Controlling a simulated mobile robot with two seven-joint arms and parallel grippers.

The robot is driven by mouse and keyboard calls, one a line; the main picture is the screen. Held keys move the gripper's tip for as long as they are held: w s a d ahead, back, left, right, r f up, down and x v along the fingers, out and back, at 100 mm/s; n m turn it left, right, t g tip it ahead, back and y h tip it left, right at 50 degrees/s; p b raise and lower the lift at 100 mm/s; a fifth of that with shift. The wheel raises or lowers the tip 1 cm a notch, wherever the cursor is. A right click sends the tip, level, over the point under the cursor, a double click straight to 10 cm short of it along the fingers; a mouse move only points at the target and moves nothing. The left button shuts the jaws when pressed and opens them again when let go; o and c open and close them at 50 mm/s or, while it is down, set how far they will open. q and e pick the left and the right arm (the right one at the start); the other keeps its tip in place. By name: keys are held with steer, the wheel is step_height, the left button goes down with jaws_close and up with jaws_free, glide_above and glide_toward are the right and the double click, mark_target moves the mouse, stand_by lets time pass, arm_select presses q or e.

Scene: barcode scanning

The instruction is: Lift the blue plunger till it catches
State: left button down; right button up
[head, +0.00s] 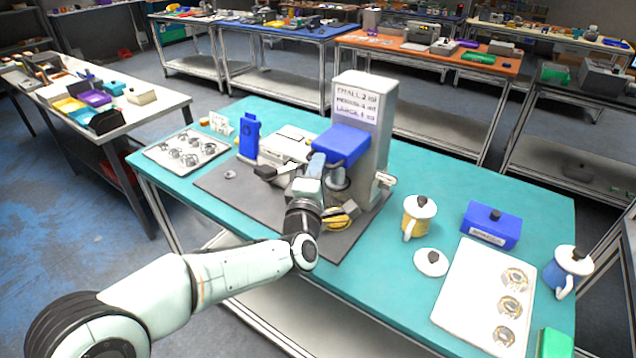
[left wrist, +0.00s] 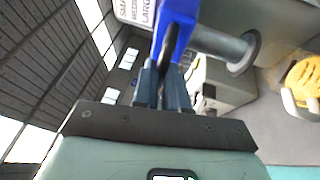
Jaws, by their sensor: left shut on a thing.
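The blue plunger (head: 342,144) sticks out from the front of a tall grey dispenser (head: 375,110) with a printed size label. In the left wrist view the plunger (left wrist: 178,22) runs down from the top edge into my left gripper (left wrist: 170,75). In the head view my left gripper (head: 316,163) reaches up to the plunger's near left side. A grey metal cylinder (left wrist: 228,44) sits beside the plunger. Whether the plunger is caught cannot be told. My right gripper is not in view.
A yellow object (head: 340,217) lies below my wrist on the dark mat (head: 225,190). A blue stand (head: 249,135) stands at the left. A yellow mug (head: 416,218), a blue box (head: 491,226) and a white tray (head: 480,290) stand right on the teal table (head: 420,185).

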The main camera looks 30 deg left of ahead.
arm_select(q)
steer(key=shift+r, duration=0.45)
steer(key=c, duration=1.2)
jaws_free()
steer(key=shift+f, duration=0.1)
steer(key=b+v, duration=0.3)
steer(key=v, duration=1)
steer(key=shift+s+d+f, duration=0.1)
steer(key=shift+s+f, duration=0.05)
steer(key=shift+s, duration=0.05)
